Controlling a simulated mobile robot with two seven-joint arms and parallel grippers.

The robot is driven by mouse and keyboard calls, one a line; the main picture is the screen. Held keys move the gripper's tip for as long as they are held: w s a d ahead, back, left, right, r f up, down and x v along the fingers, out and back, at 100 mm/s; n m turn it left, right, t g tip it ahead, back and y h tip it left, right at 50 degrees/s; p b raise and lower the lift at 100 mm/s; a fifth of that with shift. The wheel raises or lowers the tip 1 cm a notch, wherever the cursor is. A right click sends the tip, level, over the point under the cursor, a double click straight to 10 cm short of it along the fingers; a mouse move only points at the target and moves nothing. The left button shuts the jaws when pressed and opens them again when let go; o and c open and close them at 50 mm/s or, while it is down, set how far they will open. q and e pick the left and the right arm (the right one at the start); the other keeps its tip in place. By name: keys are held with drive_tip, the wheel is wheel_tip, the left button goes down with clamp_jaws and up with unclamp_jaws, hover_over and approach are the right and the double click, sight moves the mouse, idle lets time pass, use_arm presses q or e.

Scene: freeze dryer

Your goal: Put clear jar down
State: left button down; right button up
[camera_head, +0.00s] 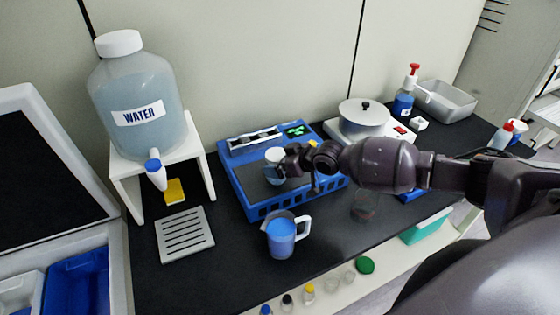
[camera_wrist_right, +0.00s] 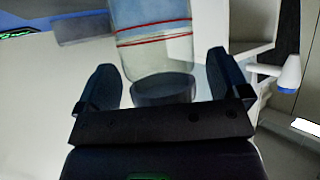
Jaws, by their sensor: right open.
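A clear jar (camera_head: 273,157) with a whitish upper part is at the blue device (camera_head: 246,192), over its dark top plate. My right gripper (camera_head: 290,164) is at the jar's right side. In the right wrist view the jar (camera_wrist_right: 155,48) shows two red lines and a dark lower end. It lies between the two spread fingers of my right gripper (camera_wrist_right: 164,78), with gaps on both sides. The gripper is open. Whether the jar's base fully touches the plate is hard to see. My left gripper is not in view.
A blue-filled pitcher (camera_head: 281,237) stands in front of the device. Another clear vessel (camera_head: 364,206) stands under my right arm. A water jug (camera_head: 136,90) on a white stand is at left, a grey slotted tray (camera_head: 184,234) near it. A pot (camera_head: 363,118) stands behind right.

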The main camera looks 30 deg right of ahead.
drive_tip(key=v, duration=1.2)
idle(0.4)
